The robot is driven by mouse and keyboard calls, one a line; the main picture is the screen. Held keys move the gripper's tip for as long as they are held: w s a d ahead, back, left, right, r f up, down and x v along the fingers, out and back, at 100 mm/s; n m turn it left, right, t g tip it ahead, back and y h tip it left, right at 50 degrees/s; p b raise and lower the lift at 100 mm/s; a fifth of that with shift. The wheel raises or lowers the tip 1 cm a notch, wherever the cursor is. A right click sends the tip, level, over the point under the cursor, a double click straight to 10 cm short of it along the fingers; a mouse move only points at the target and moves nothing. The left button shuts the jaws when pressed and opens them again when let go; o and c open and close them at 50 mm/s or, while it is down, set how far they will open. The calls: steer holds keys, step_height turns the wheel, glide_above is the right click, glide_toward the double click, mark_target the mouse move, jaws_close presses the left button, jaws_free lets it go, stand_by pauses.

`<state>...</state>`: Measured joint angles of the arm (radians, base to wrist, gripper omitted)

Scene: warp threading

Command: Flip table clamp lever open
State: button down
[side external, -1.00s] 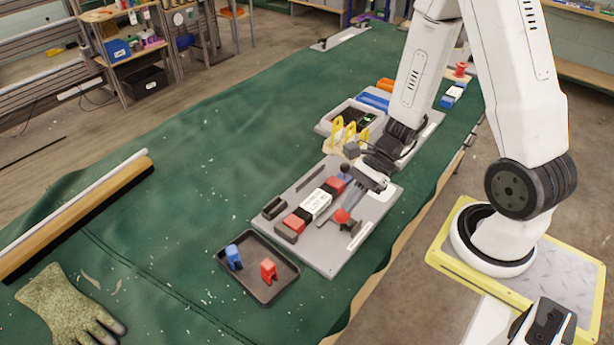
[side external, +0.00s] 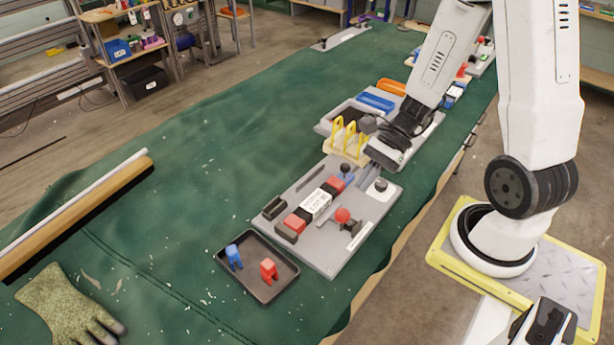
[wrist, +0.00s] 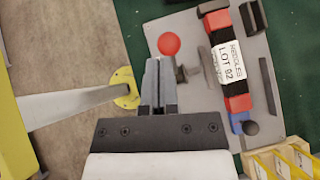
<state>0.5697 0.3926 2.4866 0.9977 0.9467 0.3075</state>
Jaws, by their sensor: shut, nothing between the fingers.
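The table clamp (side external: 351,224) sits on the grey plate (side external: 330,258), beside a red-and-black block with a white "LOT 92" label (side external: 316,202). Its lever ends in a red ball knob (side external: 342,215). In the wrist view the red knob (wrist: 169,44) is just past my fingertips, and the metal clamp body (wrist: 187,72) is to their right. My gripper (wrist: 158,63) is shut and empty. In the side view my wrist is above the plate's back right part, apart from the knob; the fingertips are not clear there.
A dark tray (side external: 248,284) with a blue and a red piece lies in front of the plate. Yellow loops on a wooden stand (side external: 349,148) stand behind it. A small blue part with a black knob (side external: 345,170) is at the block's back end.

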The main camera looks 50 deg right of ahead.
step_height(320, 180, up, 8)
steer(key=s, duration=0.1)
steer(key=shift+d+r, duration=0.15)
steer(key=shift+d, duration=0.05)
stand_by(0.5)
steer(key=shift+s, duration=0.1)
steer(key=w+a+f+n+h, duration=0.1)
steer(key=n+h, duration=0.3)
steer(key=n, duration=0.6)
steer(key=w+a+f+n+h, duration=0.1)
steer(key=w+f+n+h, duration=0.2)
steer(key=n, duration=0.7)
steer(key=shift+w+f+t+h, duration=0.35)
steer(key=shift+t+h, duration=0.05)
steer(key=shift+h, duration=0.7)
